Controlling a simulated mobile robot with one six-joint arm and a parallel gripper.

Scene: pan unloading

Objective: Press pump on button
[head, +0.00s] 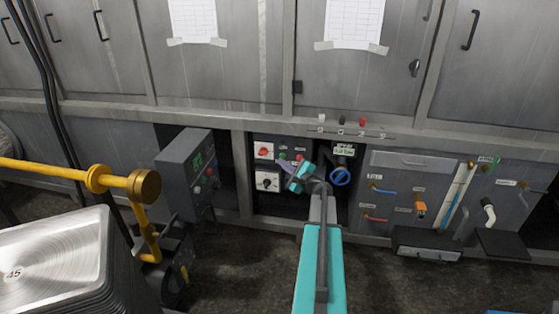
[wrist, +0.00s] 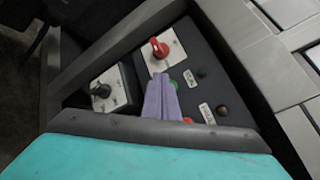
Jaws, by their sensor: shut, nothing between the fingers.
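The control panel (head: 257,141) is a small dark panel in the recess under the long metal machine; it also fills the middle of the wrist view (wrist: 205,93). My gripper (head: 285,166) is in front of it, its lilac fingers shut and empty. In the wrist view the fingertips (wrist: 160,77) point at the panel between the red rotary switch (wrist: 160,48) and a green button (wrist: 173,84). The fingers partly cover that button and a red button (wrist: 187,120). Whether the tips touch the panel cannot be told. The small labels are unreadable.
A black rotary switch (wrist: 103,90) sits left of the fingers. A grey box with a green display (head: 185,170) stands left of the recess. A blue valve wheel (head: 341,176) is close on the right. Stacked metal pans (head: 60,255) and a yellow pipe (head: 60,170) are at left.

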